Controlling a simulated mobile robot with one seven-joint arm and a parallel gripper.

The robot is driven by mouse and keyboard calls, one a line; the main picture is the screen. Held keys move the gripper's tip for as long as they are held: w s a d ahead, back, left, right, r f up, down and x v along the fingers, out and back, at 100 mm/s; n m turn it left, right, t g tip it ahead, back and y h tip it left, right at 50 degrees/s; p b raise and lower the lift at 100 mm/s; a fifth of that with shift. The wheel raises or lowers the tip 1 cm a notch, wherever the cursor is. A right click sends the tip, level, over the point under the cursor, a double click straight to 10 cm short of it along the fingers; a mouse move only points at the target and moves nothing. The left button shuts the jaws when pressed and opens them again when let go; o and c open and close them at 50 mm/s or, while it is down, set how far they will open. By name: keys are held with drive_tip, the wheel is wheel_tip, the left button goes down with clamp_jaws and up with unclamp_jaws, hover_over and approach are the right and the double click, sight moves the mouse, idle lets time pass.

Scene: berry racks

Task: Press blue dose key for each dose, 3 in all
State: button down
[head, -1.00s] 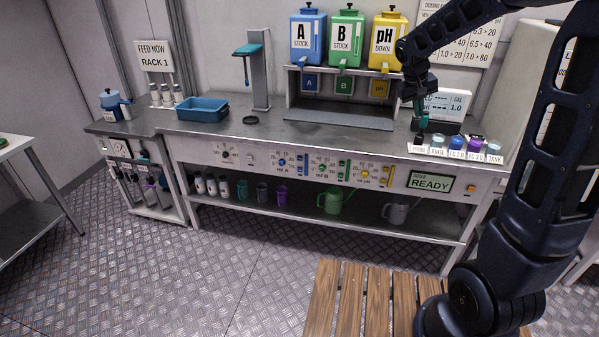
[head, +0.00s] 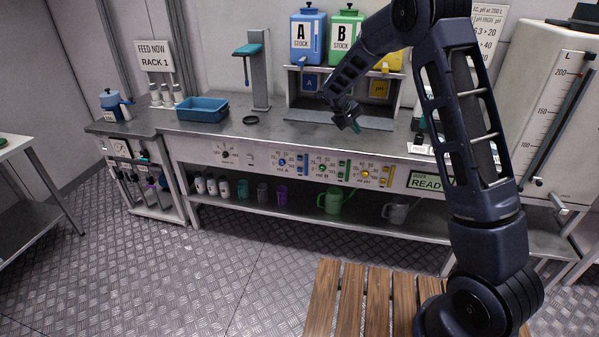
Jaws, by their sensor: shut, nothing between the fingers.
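The dosing panel (head: 262,158) runs along the bench's front edge. Its A section has a blue round knob (head: 282,162) and an upright blue strip (head: 304,164). Which small blue part is the dose key is too small to tell. My gripper (head: 356,127) is shut and empty. It hangs above the bench's front edge, to the right of the blue controls and apart from them. The display (head: 424,181) shows "READ", its right end hidden by my arm. The blue A stock tank (head: 308,38) stands on the rack behind.
The green B tank (head: 344,30) stands beside A, and my arm partly hides the yellow pH tank (head: 394,58). Green and yellow controls lie right of the blue ones. A blue tray (head: 202,110) and a black ring (head: 250,120) sit at left. The left floor is clear.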

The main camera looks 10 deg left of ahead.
drive_tip(key=s+a+f+n+t, duration=0.1)
drive_tip(key=a+f+n+t, duration=0.1)
drive_tip(key=a+f, duration=1.1)
drive_tip(key=s+a+f+n+t, duration=0.1)
drive_tip(key=a+f+n+t, duration=0.2)
drive_tip(key=a+f, duration=1)
wheel_tip(320, 180, down, 6)
drive_tip(key=shift+s+a+r+n, duration=0.2)
drive_tip(key=shift+s+a+n, duration=0.1)
drive_tip(key=shift+n, duration=0.2)
drive_tip(key=shift+w, duration=0.1)
approach(301, 172)
drive_tip(key=shift+w+d+f, duration=0.45)
drive_tip(key=shift+f, duration=0.2)
drive_tip(key=shift+w+d+f, duration=0.45)
drive_tip(key=shift+f, duration=0.2)
drive_tip(key=shift+w+d+f, duration=0.45)
drive_tip(key=shift+d+f, duration=0.05)
drive_tip(key=shift+f, duration=0.15)
drive_tip(key=shift+w, duration=0.85)
drive_tip(key=shift+s, duration=0.9)
